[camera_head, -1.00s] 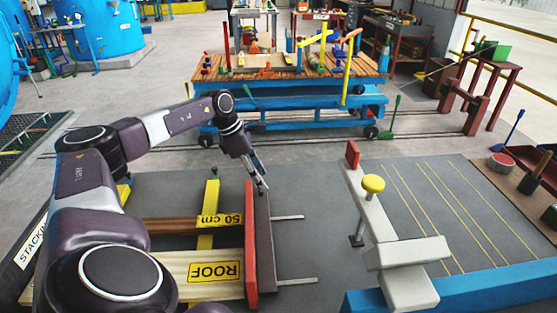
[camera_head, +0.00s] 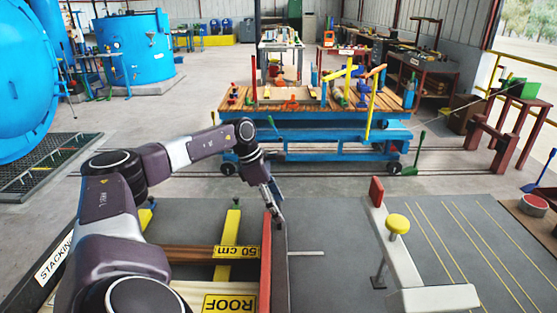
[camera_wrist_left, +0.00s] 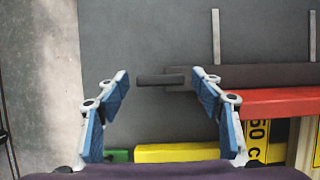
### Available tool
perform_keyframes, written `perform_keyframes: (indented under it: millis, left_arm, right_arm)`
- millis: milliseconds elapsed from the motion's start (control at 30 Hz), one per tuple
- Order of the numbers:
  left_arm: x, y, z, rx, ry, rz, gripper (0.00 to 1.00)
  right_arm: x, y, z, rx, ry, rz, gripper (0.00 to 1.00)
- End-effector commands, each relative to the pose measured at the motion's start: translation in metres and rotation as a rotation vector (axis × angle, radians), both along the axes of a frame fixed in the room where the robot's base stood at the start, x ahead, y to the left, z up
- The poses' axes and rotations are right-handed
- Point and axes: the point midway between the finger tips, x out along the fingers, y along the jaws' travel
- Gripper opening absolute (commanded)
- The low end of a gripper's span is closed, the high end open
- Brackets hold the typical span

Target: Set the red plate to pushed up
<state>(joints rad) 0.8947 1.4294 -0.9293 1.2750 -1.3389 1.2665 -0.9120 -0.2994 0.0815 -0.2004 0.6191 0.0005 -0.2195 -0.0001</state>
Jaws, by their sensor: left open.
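The long red plate (camera_head: 266,262) stands on edge on the dark grey table, beside a dark bar (camera_head: 280,262); its lower end runs out of the head view. In the left wrist view the red plate (camera_wrist_left: 280,103) lies at the right, outside my fingers. My left gripper (camera_head: 277,203) is at the plate's far end in the head view. The wrist view shows my left gripper (camera_wrist_left: 160,79) open, its two blue-padded fingers apart on either side of a thin dark handle-like end (camera_wrist_left: 160,80) of the bar. Contact with it cannot be told. My right gripper is not in view.
Boards marked "50 cm" (camera_head: 237,252) and "ROOF" (camera_head: 229,303) lie left of the plate. A white beam with a yellow knob (camera_head: 397,224) and small red block (camera_head: 377,191) stands at right. A blue cart (camera_head: 320,130) is behind.

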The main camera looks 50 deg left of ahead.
Motion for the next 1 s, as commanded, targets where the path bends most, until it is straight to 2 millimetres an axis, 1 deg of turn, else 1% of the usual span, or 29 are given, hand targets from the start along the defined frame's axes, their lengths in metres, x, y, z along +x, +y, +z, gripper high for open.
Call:
perform_keyframes:
  millis: [33,300,400,500,667,1000]
  left_arm:
    - [-0.003,0.003,0.010,0.002,-0.003,0.001,0.61]
    - [-0.020,0.017,0.063,0.001,-0.004,0.002,0.61]
    - [-0.026,0.021,0.078,0.002,-0.001,0.002,0.61]
    - [-0.029,0.024,0.090,0.002,0.000,0.002,0.61]
    - [-0.032,0.026,0.098,0.001,0.000,0.001,0.61]
    - [-0.033,0.027,0.098,0.001,0.000,0.001,0.61]
  right_arm:
    - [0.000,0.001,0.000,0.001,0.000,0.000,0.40]
    - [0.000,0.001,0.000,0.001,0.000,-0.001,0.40]
    - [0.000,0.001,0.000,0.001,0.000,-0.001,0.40]
    - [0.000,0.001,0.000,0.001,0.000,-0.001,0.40]
    - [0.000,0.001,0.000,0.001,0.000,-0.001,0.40]
    - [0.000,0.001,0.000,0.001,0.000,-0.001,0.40]
